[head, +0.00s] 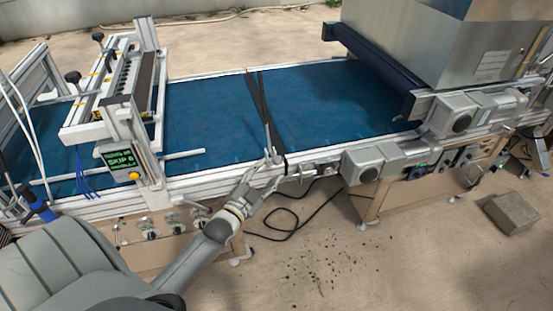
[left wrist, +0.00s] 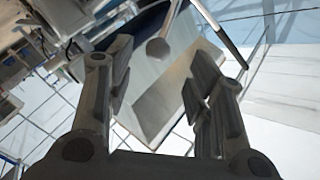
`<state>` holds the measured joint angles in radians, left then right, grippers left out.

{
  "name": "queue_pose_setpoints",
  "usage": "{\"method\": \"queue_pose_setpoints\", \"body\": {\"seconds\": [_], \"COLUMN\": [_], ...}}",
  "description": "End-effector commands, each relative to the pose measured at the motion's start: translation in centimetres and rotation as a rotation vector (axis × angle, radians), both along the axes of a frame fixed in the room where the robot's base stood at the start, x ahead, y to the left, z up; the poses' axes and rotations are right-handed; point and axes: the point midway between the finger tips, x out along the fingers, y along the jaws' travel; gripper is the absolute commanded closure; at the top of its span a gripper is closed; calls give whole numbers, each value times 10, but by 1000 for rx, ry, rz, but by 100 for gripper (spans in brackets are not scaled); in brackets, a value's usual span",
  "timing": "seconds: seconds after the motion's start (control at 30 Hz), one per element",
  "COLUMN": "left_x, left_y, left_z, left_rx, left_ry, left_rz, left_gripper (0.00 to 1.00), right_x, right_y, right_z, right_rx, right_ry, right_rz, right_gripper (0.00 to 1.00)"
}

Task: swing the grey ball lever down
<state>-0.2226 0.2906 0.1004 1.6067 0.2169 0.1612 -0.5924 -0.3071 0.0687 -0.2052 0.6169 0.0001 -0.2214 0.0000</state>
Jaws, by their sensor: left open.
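The grey ball lever shows in the left wrist view as a round grey ball (left wrist: 158,47), beyond and between my fingertips. In the head view a small grey lever (head: 271,155) stands at the near rail of the conveyor, by the seam between two belt sections; its ball is too small to make out clearly. My left gripper (head: 264,181) is just below and in front of it, fingers spread and pointing up toward the rail. In the left wrist view the open jaws (left wrist: 162,54) have nothing between them, and the ball looks apart from both fingers. My right gripper is not in view.
The blue belt (head: 205,110) runs behind the rail. A seeder frame with a small green-lit display (head: 118,160) stands at left. Grey motor housings (head: 375,160) jut out at right. A black cable (head: 285,222) lies below, and a grey block (head: 511,213) sits on the floor.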

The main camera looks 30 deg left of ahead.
Motion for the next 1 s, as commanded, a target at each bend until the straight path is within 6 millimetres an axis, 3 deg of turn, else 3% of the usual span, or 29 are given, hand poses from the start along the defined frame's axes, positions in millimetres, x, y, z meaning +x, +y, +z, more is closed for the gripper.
{"method": "queue_pose_setpoints", "body": {"seconds": [0.2, 0.4, 0.83, 1.0], "left_x": [40, 63, 70, 70], "left_y": [3, 5, 5, 5], "left_z": [2, 0, 0, 0], "left_rx": [-1, -1, -1, -1], "left_ry": [-1, 0, 1, 1], "left_rz": [1, 0, 0, 0], "left_gripper": [51, 51, 51, 73], "right_x": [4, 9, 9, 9], "right_y": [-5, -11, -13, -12], "right_z": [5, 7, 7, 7], "right_rx": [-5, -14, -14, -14], "right_ry": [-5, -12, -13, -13], "right_rz": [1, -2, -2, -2], "right_gripper": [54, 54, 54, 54]}}
